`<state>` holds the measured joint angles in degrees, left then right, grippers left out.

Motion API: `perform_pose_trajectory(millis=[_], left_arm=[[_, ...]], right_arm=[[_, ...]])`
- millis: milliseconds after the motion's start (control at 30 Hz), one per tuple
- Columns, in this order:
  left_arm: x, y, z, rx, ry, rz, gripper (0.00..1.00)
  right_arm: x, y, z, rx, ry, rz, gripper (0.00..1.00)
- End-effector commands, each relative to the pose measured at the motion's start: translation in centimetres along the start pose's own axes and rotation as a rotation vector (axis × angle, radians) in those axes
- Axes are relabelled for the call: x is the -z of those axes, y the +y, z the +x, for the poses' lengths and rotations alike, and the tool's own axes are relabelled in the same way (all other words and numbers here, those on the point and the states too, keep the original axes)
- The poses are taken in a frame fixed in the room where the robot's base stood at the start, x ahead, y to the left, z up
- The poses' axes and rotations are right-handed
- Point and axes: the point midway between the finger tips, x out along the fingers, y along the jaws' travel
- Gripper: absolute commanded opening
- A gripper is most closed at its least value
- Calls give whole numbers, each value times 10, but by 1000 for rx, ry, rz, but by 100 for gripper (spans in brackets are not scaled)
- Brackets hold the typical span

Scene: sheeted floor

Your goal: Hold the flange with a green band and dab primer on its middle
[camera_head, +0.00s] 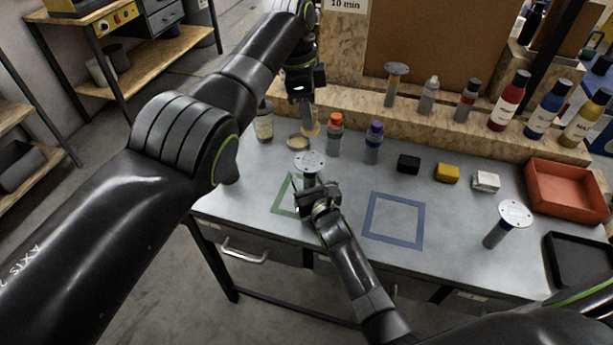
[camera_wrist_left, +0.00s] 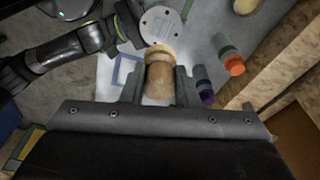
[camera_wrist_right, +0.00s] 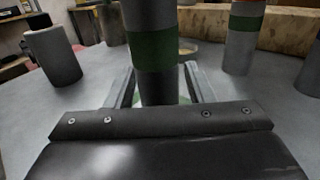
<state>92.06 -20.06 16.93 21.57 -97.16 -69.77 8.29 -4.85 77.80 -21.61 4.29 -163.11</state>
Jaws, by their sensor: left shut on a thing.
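The flange (camera_head: 310,162) stands upright over the green taped square, its round grey top with small holes facing up. It also shows in the left wrist view (camera_wrist_left: 162,24). Its green band (camera_wrist_right: 152,50) shows in the right wrist view. My right gripper (camera_wrist_right: 158,72) has its fingers on either side of the shaft below the band; their contact is unclear. My left gripper (camera_wrist_left: 160,82) is shut on a tan and brown round dabber (camera_wrist_left: 158,88), held above the table. In the head view, the dabber's pale end (camera_head: 311,131) appears just behind the flange top.
A shallow dish (camera_head: 298,142), a glass jar (camera_head: 265,124), an orange-capped bottle (camera_head: 334,138) and a purple-capped bottle (camera_head: 373,143) stand close behind. Another flange (camera_head: 514,214) stands at right near the red tray (camera_head: 566,207). The blue taped square (camera_head: 370,216) is empty.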

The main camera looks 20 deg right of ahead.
Motion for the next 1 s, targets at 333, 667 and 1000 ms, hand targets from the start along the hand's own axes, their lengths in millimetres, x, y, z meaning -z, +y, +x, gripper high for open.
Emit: perform_pose_trajectory(millis=[333, 667, 1000], left_arm=[[0, 0, 0, 0, 0, 0, 9], [2, 0, 4, 21, -7, -147, 9], [2, 2, 10, 92, -8, -593, 9]], right_arm=[[0, 0, 0, 0, 0, 0, 2], [0, 0, 0, 0, 0, 0, 0], [0, 0, 0, 0, 0, 0, 0]])
